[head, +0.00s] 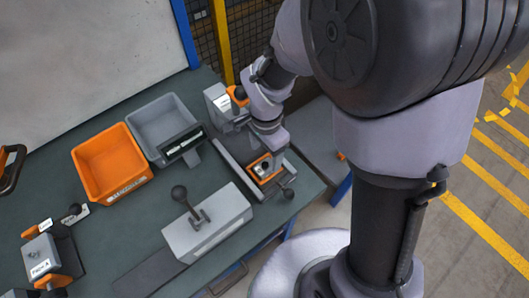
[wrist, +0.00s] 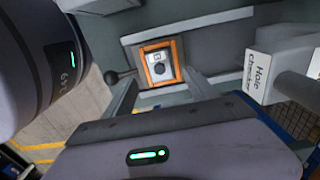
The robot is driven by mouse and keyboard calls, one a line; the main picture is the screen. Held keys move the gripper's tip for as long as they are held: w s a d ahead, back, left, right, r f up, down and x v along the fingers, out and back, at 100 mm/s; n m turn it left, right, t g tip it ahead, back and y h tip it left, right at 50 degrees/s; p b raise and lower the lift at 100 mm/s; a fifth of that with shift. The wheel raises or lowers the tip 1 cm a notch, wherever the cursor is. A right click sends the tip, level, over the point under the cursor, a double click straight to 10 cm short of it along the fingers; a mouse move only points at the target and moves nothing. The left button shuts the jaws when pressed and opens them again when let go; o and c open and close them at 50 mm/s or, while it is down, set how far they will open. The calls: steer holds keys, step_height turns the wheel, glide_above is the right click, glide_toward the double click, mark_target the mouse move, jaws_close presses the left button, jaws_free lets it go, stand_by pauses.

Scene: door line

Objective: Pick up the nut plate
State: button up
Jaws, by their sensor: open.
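The nut plate is a small light grey square with a dark round centre, and it shows in the wrist view (wrist: 158,66). It sits inside an orange-edged holder (wrist: 147,53) on a grey fixture. In the head view the nut plate (head: 263,169) is at the right end of the bench, partly close under my wrist. My gripper (wrist: 163,86) is open, with its two grey fingers pointing toward the holder, one to each side of it.
A hole checker (wrist: 258,76) stands right of the holder in the wrist view. A black-knobbed lever (head: 288,194) is beside the holder. An orange bin (head: 111,185), a grey bin (head: 161,112) and a grey block with a knobbed lever (head: 208,225) stand on the bench.

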mark_target(265, 164)
step_height(265, 164, down, 6)
steer(key=b, duration=0.3)
steer(key=shift+a+r, duration=0.1)
steer(key=shift+r, duration=0.15)
steer(key=shift+c, duration=0.7)
jaws_close()
